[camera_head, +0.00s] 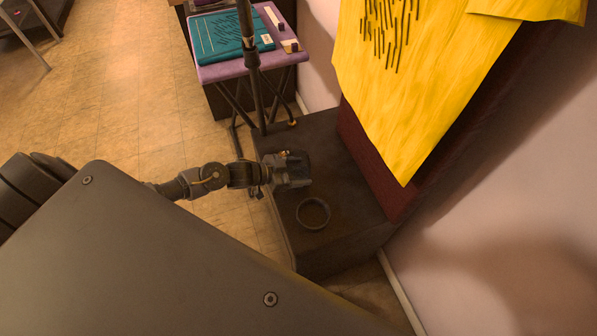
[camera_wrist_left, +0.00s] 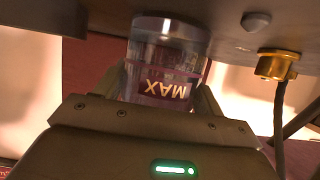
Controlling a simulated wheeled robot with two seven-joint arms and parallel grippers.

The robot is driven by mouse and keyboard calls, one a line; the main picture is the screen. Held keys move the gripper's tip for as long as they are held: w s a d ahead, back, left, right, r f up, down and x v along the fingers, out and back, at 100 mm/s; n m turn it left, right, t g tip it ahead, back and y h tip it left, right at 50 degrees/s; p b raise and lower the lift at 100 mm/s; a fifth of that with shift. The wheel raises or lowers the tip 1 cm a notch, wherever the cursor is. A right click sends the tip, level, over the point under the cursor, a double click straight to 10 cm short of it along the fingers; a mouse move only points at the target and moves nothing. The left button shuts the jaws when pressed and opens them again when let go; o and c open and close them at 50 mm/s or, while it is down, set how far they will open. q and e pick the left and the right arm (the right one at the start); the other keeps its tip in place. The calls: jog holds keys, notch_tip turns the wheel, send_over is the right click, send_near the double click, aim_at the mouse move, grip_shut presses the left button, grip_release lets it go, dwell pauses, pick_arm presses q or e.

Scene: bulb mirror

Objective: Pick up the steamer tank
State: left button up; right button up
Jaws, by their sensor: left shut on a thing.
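The steamer tank (camera_wrist_left: 168,52) is a clear cylinder with a dark marked band reading "MAX", upside down in the left wrist view. My left gripper (camera_wrist_left: 163,92) is shut on it, one finger on each side. The tank's far end meets a dark body (camera_wrist_left: 225,28) in that view; I cannot tell whether it is still seated there or just apart. In the head view my left gripper (camera_head: 291,170) is over a dark block, and I cannot make out the tank there. My right gripper is not in view.
The dark block (camera_head: 345,235) carries a round dark ring (camera_head: 313,213) close to my gripper. A black pole (camera_head: 249,60) rises behind it. A brass fitting (camera_wrist_left: 277,66) with a hose is beside the tank. A yellow cloth (camera_head: 400,100) hangs right; a purple-topped stand (camera_head: 225,68) is behind.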

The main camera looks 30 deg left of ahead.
pick_arm(q)
jog(key=c, duration=0.4)
jog(key=shift+c, duration=0.2)
jog(key=shift+r, duration=0.1)
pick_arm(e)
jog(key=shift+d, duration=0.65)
pick_arm(q)
jog(key=shift+r, duration=0.15)
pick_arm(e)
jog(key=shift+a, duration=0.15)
pick_arm(q)
jog(key=shift+r, duration=0.85)
jog(key=s+a+r, duration=0.2)
jog(key=a+r, duration=0.8)
jog(key=a, duration=0.3)
jog(key=shift+s+a+r+b, duration=0.35)
jog(key=shift+r+b, duration=0.05)
jog(key=shift+b, duration=0.05)
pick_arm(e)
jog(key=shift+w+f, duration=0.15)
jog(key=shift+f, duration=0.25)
